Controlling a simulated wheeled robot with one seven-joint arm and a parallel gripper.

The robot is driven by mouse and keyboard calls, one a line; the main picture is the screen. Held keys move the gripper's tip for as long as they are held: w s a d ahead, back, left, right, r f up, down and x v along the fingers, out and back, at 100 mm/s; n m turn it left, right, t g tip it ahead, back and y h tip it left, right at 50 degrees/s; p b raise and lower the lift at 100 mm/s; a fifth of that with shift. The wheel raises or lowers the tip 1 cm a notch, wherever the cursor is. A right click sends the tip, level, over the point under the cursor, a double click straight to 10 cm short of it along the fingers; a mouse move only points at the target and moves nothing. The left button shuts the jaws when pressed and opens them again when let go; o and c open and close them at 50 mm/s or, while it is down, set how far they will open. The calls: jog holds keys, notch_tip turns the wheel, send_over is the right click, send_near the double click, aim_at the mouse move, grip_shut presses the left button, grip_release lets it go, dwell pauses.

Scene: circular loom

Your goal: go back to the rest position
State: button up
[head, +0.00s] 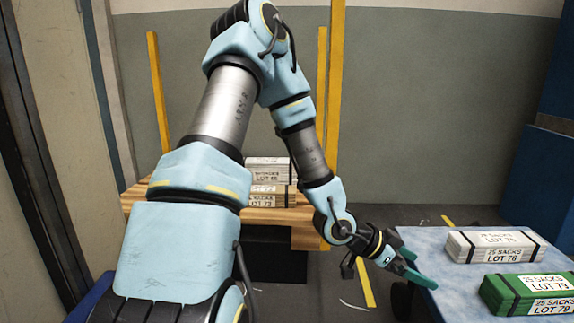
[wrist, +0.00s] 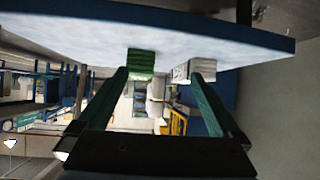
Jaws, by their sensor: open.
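My gripper (head: 424,266) is open at the left edge of the blue-topped table, with teal fingers spread apart and nothing between them. In the wrist view my gripper (wrist: 161,76) also shows empty, one finger on each side. My arm reaches up, over and down to it across the middle of the head view.
The wrist view shows the table's underside-up edge (wrist: 270,42). Pale bundles (head: 268,170) sit on a wooden stand (head: 305,236) with yellow posts (head: 158,92), partly behind my arm.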

jog(key=w+a+r+n+t+y+p, duration=0.1)
jog(key=w+a+r+n+y+p, duration=0.15)
jog(key=a, duration=0.45)
jog(key=w+a+r+n+t+y+p, duration=0.1)
jog(key=w+a+n+y, duration=0.2)
jog(key=a, duration=0.4)
jog(key=w+a+r+n+t+y+p, duration=0.1)
jog(key=w+a+r+n+y, duration=0.15)
jog(key=a, duration=0.55)
jog(key=s+a+r+n+g+y+p, duration=0.25)
jog(key=s+a+r+n+p, duration=0.4)
jog(key=a+r, duration=0.55)
notch_tip(320, 180, up, 36)
jog(key=n+p, duration=0.1)
jog(key=p, duration=3.3)
jog(key=shift+s+a+n+t+y+p, duration=0.25)
jog(key=shift+a+n+t+y+p, duration=0.05)
jog(key=shift+n+t+y+p, duration=0.1)
jog(key=shift+f, duration=0.1)
